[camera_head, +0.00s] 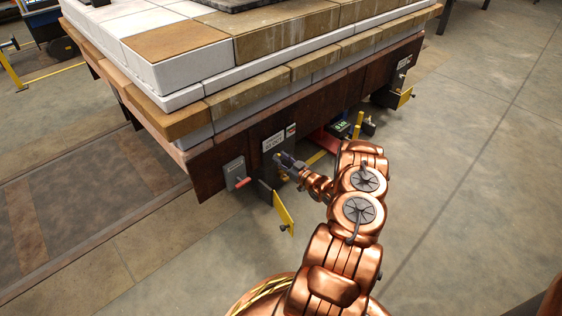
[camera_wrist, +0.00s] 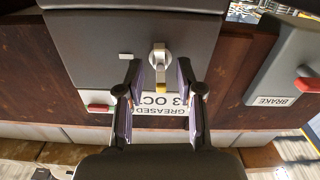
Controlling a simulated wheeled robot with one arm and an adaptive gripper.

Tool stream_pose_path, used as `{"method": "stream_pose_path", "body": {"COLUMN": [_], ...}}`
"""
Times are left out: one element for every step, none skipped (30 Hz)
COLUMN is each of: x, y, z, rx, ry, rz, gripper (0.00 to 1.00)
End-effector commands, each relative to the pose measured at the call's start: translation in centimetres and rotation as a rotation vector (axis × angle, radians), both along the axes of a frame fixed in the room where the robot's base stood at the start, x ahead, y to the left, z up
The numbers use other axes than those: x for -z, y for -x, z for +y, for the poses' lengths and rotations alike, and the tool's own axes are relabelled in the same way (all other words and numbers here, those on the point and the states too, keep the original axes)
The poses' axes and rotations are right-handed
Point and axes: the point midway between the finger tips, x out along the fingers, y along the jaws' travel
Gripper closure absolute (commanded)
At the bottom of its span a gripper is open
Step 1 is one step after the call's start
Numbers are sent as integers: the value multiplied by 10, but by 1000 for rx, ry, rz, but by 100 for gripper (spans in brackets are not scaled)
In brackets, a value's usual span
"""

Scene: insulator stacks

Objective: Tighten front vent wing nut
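A grey box (camera_wrist: 95,40) on the brown side beam fills the upper middle of the wrist view. On its face is a small silver fitting with a yellow tip (camera_wrist: 160,62), which looks like the wing nut. My gripper (camera_wrist: 158,72) is open, with one finger on each side of this fitting in the picture. I see no clear contact, and the depth gap is hard to judge. In the head view my gripper (camera_head: 284,160) is just in front of the labelled grey box (camera_head: 271,144), and the fitting cannot be made out there.
A brake box (camera_wrist: 285,65) with a red handle (camera_wrist: 307,84) is beside the grey box. A yellow plate (camera_head: 284,213) sticks out below my gripper. The floor (camera_head: 480,190) to the right is clear.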

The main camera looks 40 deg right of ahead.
Motion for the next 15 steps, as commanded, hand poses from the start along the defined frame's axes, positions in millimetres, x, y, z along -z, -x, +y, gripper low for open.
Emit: {"method": "stream_pose_path", "body": {"x": [0, 0, 0, 0, 0, 0, 0, 0, 0, 0, 0, 0, 0, 0, 0], "y": [-2, -3, -4, -4, -4, -4, -4, -4, -4, -4, -4, -3, -3, -3, -3], "z": [0, 0, 0, 0, 0, 0, 0, 0, 0, 0, 0, 0, 0, 0, 0], "rx": [0, 0, 0, 0, 0, 1, 0, 0, 0, 0, 0, 0, 0, 0, 0], "ry": [0, 0, 0, 0, 0, -1, -1, -1, -1, -1, -1, -1, -1, -1, -1], "rz": [0, 0, 0, 0, 0, 0, 0, 0, 0, 0, 0, 0, 0, 0, 0], "gripper": [64, 64, 64, 64, 64, 64, 64, 64, 64, 65, 68, 72, 75, 78, 82]}}
